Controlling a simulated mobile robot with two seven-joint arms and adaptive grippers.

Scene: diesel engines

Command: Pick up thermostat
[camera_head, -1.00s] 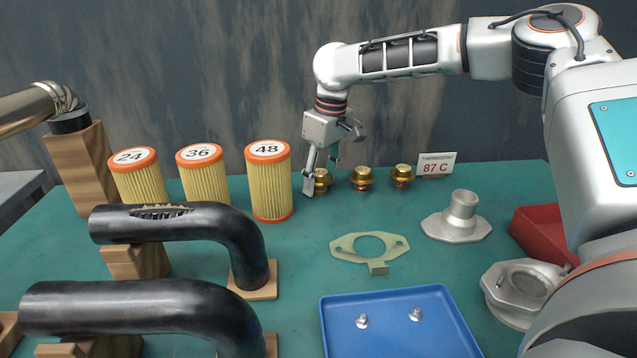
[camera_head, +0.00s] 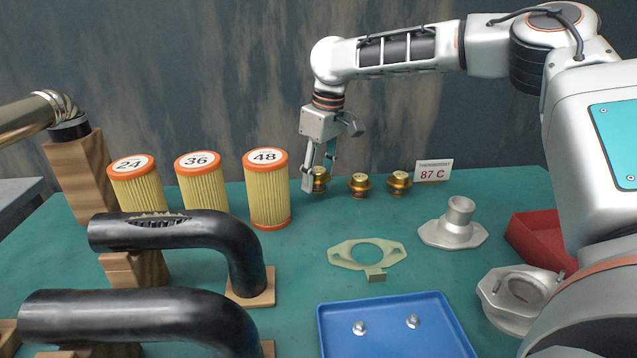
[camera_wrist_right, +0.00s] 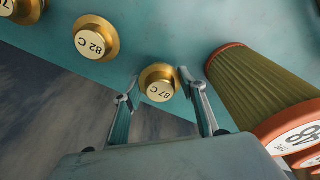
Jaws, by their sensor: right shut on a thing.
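Three brass thermostats stand in a row at the back of the table. The leftmost thermostat (camera_head: 320,180) is marked 87 C in the right wrist view (camera_wrist_right: 160,84). My right gripper (camera_head: 316,178) points down at it, with its fingers on either side, shut on it. The thermostat appears upright at table level; whether it has left the table I cannot tell. The middle thermostat (camera_head: 359,186) is marked 82 C in the right wrist view (camera_wrist_right: 96,38). The right thermostat (camera_head: 398,183) stands beside a card reading THERMOSTAT 87 C (camera_head: 433,170). My left gripper is not in view.
Filter 48 (camera_head: 268,192) stands close left of my right gripper, with filters 36 and 24 beyond. Black hoses (camera_head: 180,231) fill the front left. A gasket (camera_head: 366,254), metal housing (camera_head: 455,224), blue tray (camera_head: 440,310) and red bin (camera_head: 535,240) lie toward the front and right.

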